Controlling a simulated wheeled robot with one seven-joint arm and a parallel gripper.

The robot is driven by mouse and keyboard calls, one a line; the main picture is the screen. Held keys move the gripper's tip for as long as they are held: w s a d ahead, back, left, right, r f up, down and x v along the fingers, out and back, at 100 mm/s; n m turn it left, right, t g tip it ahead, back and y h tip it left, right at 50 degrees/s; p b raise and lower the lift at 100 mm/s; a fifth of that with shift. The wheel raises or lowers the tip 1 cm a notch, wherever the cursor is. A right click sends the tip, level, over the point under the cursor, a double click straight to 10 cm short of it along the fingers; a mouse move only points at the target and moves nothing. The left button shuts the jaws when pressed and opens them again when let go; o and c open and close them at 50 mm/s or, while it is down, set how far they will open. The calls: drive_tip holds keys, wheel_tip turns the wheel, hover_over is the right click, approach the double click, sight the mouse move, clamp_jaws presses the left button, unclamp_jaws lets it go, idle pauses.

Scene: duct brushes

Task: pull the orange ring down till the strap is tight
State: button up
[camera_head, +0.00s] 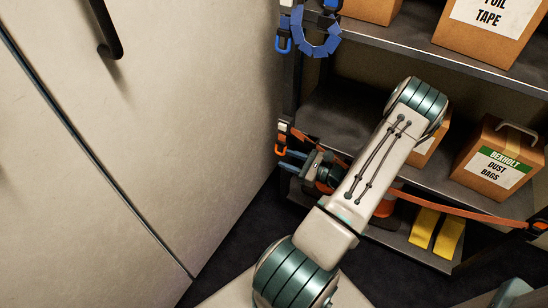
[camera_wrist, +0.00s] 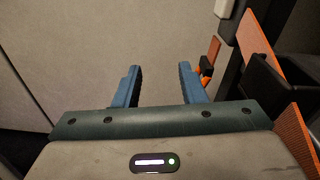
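The orange ring (camera_head: 280,150) hangs at the left shelf post, below a small pale fitting. In the wrist view orange parts by a black clip, probably the ring (camera_wrist: 205,74), show just right of the right finger. My gripper (camera_head: 286,161) is open and empty; its blue fingers (camera_wrist: 158,82) are spread with nothing between them. They lie just below and beside the ring, and I cannot tell if they touch it. The orange strap (camera_head: 470,213) runs across the shelf front to the right post, partly hidden by my arm. It also shows in the wrist view (camera_wrist: 253,42), beside a black buckle (camera_wrist: 275,82).
A blue ring (camera_head: 283,44) and coiled blue strap (camera_head: 316,45) hang higher on the post. A pale cabinet (camera_head: 150,150) stands close on the left. Shelves hold a dust bags box (camera_head: 497,165) and a foil tape box (camera_head: 485,30). Yellow items (camera_head: 436,232) sit low down.

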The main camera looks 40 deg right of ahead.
sight(279, 153)
drive_tip(key=s+d+f+m+t+h+b, duration=0.2)
drive_tip(key=d+f+m+h, duration=0.2)
drive_tip(key=f, duration=0.2)
drive_tip(key=w+b, duration=0.1)
drive_tip(key=w, duration=0.3)
drive_tip(key=w+a+b, duration=0.1)
drive_tip(key=w, duration=0.4)
drive_tip(key=w+a+b, duration=0.1)
drive_tip(key=w, duration=0.3)
drive_tip(key=shift+w, duration=0.15)
clamp_jaws()
